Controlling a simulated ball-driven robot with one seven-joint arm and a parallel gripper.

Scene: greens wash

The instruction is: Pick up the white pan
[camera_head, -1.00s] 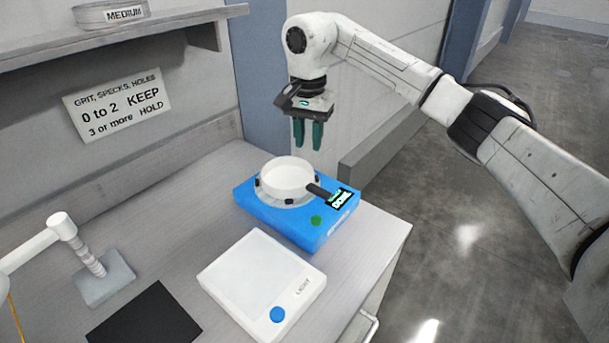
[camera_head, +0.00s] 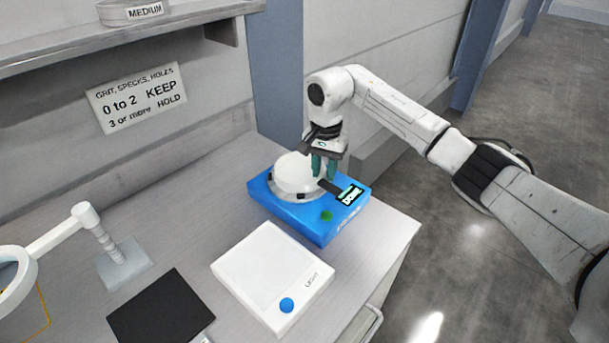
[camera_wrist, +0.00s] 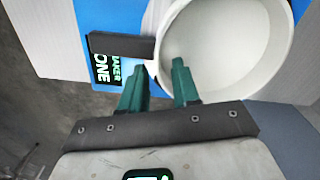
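The white pan (camera_head: 296,174) sits on the blue shaker machine (camera_head: 318,224) near the right end of the counter. Its short dark handle (camera_head: 329,186) points right, towards the machine's display. My gripper (camera_head: 324,168) is at the pan's right side, fingers pointing down. In the wrist view the pan (camera_wrist: 228,50) is round and empty-looking, and the dark handle (camera_wrist: 120,45) extends left. My gripper's two green fingers (camera_wrist: 158,82) are apart there, with one tip overlapping the pan's near rim and the other close to the handle. I cannot tell whether they touch.
A white light box (camera_head: 270,275) with a blue button lies in front of the machine. A black mat (camera_head: 160,308) and a magnifier stand (camera_head: 122,262) are to the left. A shelf (camera_head: 130,40) hangs above at the back left.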

